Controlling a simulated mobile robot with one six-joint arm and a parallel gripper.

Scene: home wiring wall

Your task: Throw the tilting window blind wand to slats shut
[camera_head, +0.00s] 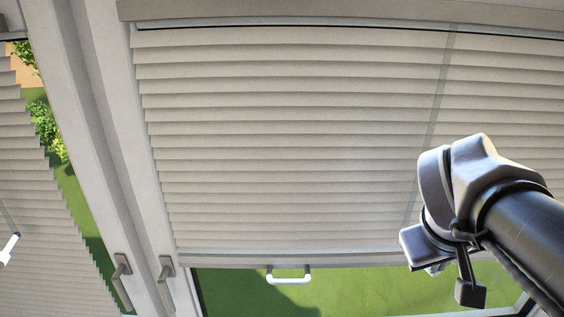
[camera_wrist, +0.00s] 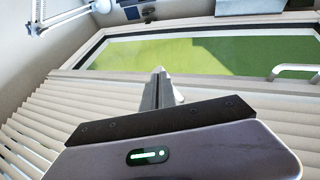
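The window blind (camera_head: 290,130) fills most of the head view, its pale slats lying close and overlapping. A thin grey strip (camera_head: 437,110) runs down its right part and passes behind my arm; I cannot tell whether it is the tilt wand or a tape. The blind also shows in the wrist view (camera_wrist: 45,110), with slats seen edge-on at the left. My gripper (camera_wrist: 159,72) points up the wrist picture, its fingers close together in front of the blind's lower part, with nothing visible between them. In the head view, my wrist hides the fingers.
A white bar handle (camera_head: 288,280) hangs under the blind's bottom rail. Two window handles (camera_head: 121,266) (camera_head: 166,268) sit on the frame at the left. A second blind (camera_head: 40,210) with a white-ended piece (camera_head: 9,247) is at far left. A white lamp arm (camera_wrist: 65,18) shows in the wrist view.

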